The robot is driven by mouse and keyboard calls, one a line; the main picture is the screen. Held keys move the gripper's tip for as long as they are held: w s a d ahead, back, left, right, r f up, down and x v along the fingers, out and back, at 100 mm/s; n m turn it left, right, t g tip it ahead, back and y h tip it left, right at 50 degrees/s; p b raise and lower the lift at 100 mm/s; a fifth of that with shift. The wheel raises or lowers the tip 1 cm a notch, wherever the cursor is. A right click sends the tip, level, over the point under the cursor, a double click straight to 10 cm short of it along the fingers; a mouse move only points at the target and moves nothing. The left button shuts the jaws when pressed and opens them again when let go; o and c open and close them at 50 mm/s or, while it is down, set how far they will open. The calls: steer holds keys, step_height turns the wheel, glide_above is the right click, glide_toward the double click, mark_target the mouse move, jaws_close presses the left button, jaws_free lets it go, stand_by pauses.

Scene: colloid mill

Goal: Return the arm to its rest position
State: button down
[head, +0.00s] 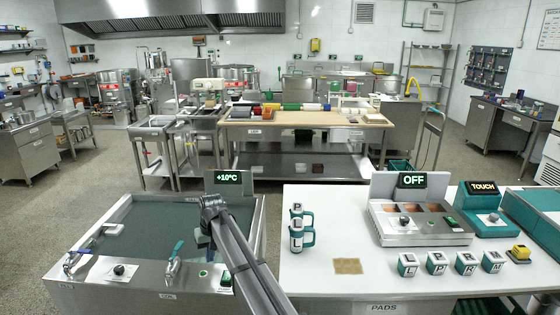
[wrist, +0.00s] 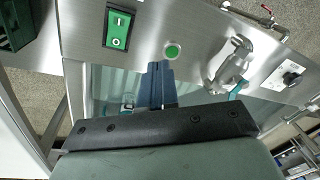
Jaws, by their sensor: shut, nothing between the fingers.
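My arm (head: 235,245) reaches up from the bottom of the head view and bends over the steel water basin (head: 140,297) on the left. My gripper (wrist: 157,68) shows in the wrist view, its dark blue fingers together with nothing between them. It points down over the basin's front edge, near a round green button (wrist: 172,51).
A tap (head: 173,265) and knobs stand along the basin's front.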

steer(key=s+a+r+m+y, duration=0.1)
steer(key=s+a+m+y, duration=0.4)
steer(key=a, duration=1.1)
steer(key=s+a+m+y, duration=0.1)
steer(key=s+a+y, duration=0.65)
steer(key=a, duration=0.85)
steer(key=s+d+f+m+g+h, duration=0.1)
steer(key=s+d+f+m+h, duration=0.2)
steer(key=d+f, duration=1.4)
steer(key=s+d+f+n+h, duration=0.1)
steer(key=s+d+f+h, duration=0.2)
steer(key=d+f, duration=0.85)
steer(key=s+d+f+h, duration=0.2)
steer(key=d+f, duration=0.6)
steer(key=d, duration=0.6)
steer(key=s+d+f+n+g+h, duration=0.1)
steer(key=s+d+f+g+h, duration=0.15)
steer(key=s+d, duration=0.6)
steer(key=s+d+f+g+h, duration=0.1)
steer(key=s+d+f, duration=0.35)
steer(key=d, duration=0.75)
steer(key=s+d+n+g+h, duration=0.1)
steer(key=s+d+g+h, duration=0.1)
steer(key=s+d, duration=1.1)
steer(key=s, duration=0.3)
steer(key=shift+s+r+h, duration=0.2)
steer(key=shift+s+h, duration=0.1)
